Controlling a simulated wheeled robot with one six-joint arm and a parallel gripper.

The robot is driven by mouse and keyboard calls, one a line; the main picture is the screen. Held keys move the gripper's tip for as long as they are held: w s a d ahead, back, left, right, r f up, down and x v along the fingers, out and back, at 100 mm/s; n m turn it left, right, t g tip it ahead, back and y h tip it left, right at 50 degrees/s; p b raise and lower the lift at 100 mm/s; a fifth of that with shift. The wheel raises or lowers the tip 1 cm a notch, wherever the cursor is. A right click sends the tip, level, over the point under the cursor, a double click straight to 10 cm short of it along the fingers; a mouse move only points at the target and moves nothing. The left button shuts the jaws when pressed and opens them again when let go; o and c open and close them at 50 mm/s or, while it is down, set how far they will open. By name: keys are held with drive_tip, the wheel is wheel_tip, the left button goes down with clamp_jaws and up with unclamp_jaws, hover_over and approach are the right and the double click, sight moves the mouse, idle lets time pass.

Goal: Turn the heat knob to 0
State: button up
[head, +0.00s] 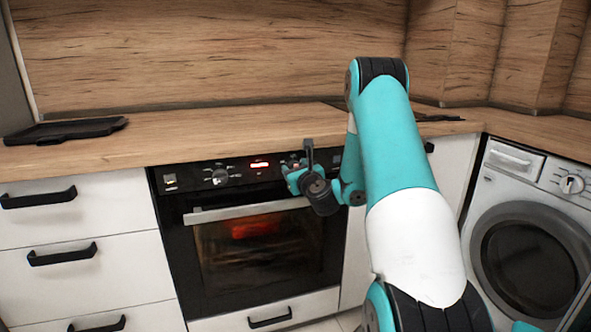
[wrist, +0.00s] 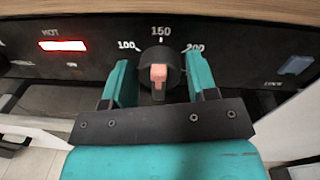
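The heat knob (wrist: 172,58) is round and black with a pale pink grip bar (wrist: 158,74), below the printed marks 100, 150 and 200 in the wrist view. The bar stands roughly upright in the picture, in line with 150; the 0 mark does not show. My gripper (wrist: 160,80) is open, with one teal finger on each side of the knob. The fingers are close to its rim; I cannot tell whether they touch it. In the head view my gripper (head: 298,168) is at the oven's control panel and largely hides this knob.
A red lit HOT display (wrist: 62,45) is left of the knob. Another knob (head: 219,177) is further left on the panel. The oven door handle (head: 245,210) sticks out below. The wooden worktop (head: 200,130) edge lies just above the panel, with a dark tray (head: 66,130) at left.

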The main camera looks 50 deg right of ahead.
drive_tip(key=c, duration=0.5)
drive_tip(key=shift+n, duration=0.3)
drive_tip(key=n, duration=0.4)
drive_tip(key=shift+a, duration=0.15)
drive_tip(key=n, duration=0.5)
drive_tip(key=shift+f+n+g, duration=0.1)
drive_tip(key=shift+n+g, duration=0.2)
drive_tip(key=shift+g, duration=0.1)
drive_tip(key=n, duration=0.5)
drive_tip(key=shift+w+a+f+h, duration=0.1)
drive_tip(key=shift+h, duration=0.2)
drive_tip(key=n, duration=0.5)
drive_tip(key=shift+f+n+b, duration=0.15)
drive_tip(key=shift+n+b, duration=0.15)
drive_tip(key=shift+n, duration=0.3)
